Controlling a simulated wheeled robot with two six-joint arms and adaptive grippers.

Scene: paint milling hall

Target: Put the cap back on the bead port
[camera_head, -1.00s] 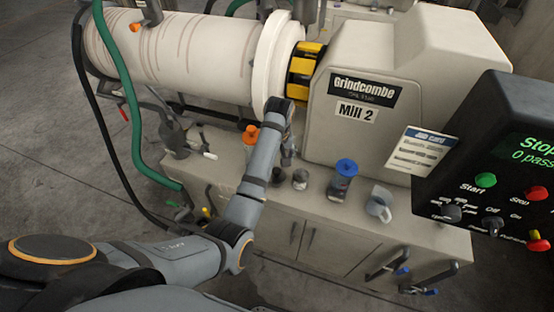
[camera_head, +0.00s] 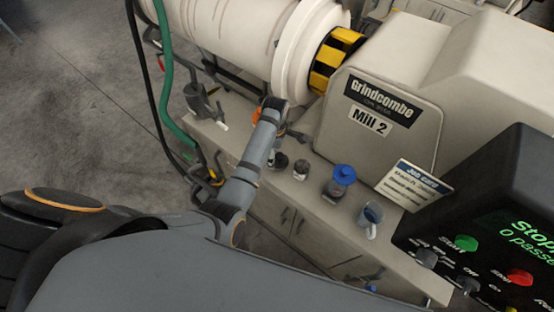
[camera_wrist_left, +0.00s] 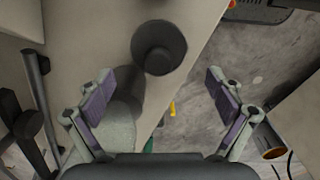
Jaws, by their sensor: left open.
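A dark round cap-like piece with a raised knob (camera_wrist_left: 158,47) stands on the pale bench top in the left wrist view. It seems to be the dark piece (camera_head: 279,161) beside my left arm in the head view. My left gripper (camera_wrist_left: 158,92) is open and empty, its fingers spread wide. The dark piece lies ahead of the fingertips, between their lines and apart from both. In the head view my left forearm largely hides the gripper. I cannot make out the bead port on the mill drum (camera_head: 235,38). My right gripper is not in view.
To the right on the bench (camera_head: 318,200) stand a small jar (camera_head: 301,169), a blue-lidded jar (camera_head: 338,186) and a jug (camera_head: 369,220). The control box (camera_head: 485,215) is at right. A green hose (camera_head: 167,80) hangs at left.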

